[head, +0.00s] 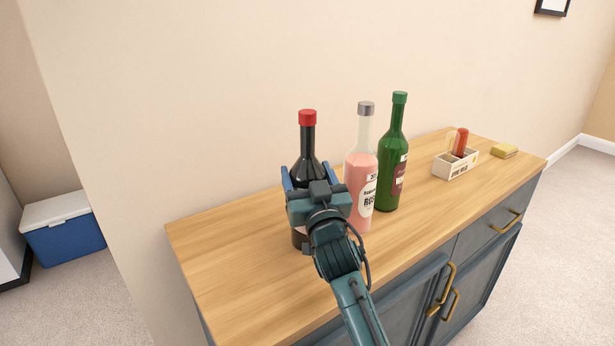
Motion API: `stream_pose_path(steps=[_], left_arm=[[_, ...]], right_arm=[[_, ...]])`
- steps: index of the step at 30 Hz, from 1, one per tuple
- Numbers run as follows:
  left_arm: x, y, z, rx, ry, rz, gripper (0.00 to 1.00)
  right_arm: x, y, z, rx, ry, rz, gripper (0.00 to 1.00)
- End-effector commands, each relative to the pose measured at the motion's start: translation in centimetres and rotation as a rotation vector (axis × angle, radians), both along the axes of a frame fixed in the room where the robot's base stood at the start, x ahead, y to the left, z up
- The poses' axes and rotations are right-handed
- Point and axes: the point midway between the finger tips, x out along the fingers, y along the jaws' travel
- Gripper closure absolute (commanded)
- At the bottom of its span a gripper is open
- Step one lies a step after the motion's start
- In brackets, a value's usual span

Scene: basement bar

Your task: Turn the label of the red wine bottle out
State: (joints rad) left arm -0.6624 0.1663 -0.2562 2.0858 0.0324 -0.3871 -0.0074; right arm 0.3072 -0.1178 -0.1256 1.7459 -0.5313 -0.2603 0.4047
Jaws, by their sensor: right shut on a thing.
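A dark bottle with a red cap (307,140), which I take as the red wine bottle, stands upright on the wooden counter top (225,245). My right gripper (303,180) is in front of it, its fingers shut around the bottle's upper body below the neck. The gripper and wrist hide most of the body, so I see no label on it. A dark strip of its base shows at the lower left of the gripper. My left gripper is not in view.
A pink rosé bottle (358,178) stands close at the right of the held bottle, its label partly turned right. A green bottle (391,160) stands behind it. A small white caddy (456,163) and a yellow sponge (504,151) lie further right. The counter's left end is clear.

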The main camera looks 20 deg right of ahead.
Motion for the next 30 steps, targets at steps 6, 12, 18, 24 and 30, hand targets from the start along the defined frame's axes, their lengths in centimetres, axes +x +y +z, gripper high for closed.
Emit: stream_pose_path(steps=[6,12,18,24,30], left_arm=[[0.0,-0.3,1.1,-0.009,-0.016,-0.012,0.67],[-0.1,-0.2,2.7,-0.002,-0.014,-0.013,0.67],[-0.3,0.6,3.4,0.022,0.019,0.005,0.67],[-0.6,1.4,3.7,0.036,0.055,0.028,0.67],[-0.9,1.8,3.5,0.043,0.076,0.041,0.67]], right_arm=[[0.1,0.1,-0.4,0.001,0.012,0.000,0.55],[0.1,0.0,0.2,-0.007,0.014,0.039,0.55],[0.1,-0.1,0.3,-0.009,0.015,0.154,0.55],[0.1,-0.2,0.2,-0.012,0.014,0.302,0.55],[0.1,-0.2,0.0,-0.013,0.011,0.468,0.55]])
